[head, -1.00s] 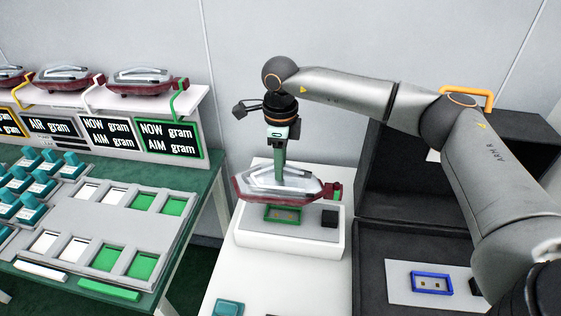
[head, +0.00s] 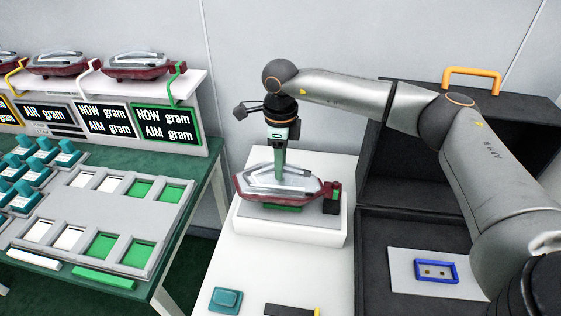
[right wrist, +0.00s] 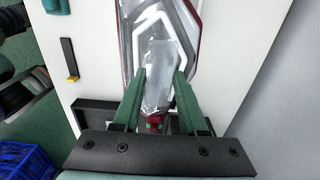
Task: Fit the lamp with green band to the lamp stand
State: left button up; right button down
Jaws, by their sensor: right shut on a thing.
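The lamp with the green band (head: 262,186) is a dark red tail lamp with a clear, silvery lens and green at its right end. My right gripper (head: 280,178) comes down from above and is shut on it. In the right wrist view the two green fingers (right wrist: 163,78) lie on either side of the lens (right wrist: 158,40). The lamp is low over the white lamp stand (head: 290,232), roughly level. A strip of the stand's green frame (head: 284,208) shows beneath it. Whether the lamp touches the stand is hidden. My left gripper is not in view.
An open black case (head: 372,255) with a blue frame (head: 436,271) inside stands right of the white table (head: 235,270). A teal block (head: 226,299) and a dark bar (head: 285,310) lie in front. Left, a green table (head: 200,165) holds trays, displays and other lamps.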

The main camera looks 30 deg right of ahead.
jog(key=shift+f, duration=0.15)
dwell(0.4)
jog(key=shift+f+b, duration=1)
jog(key=shift+f, duration=0.3)
jog(key=shift+c, duration=1.8)
grip_release()
notch_tip(320, 180, up, 13)
jog(key=b, duration=0.1)
jog(key=shift+f, duration=0.15)
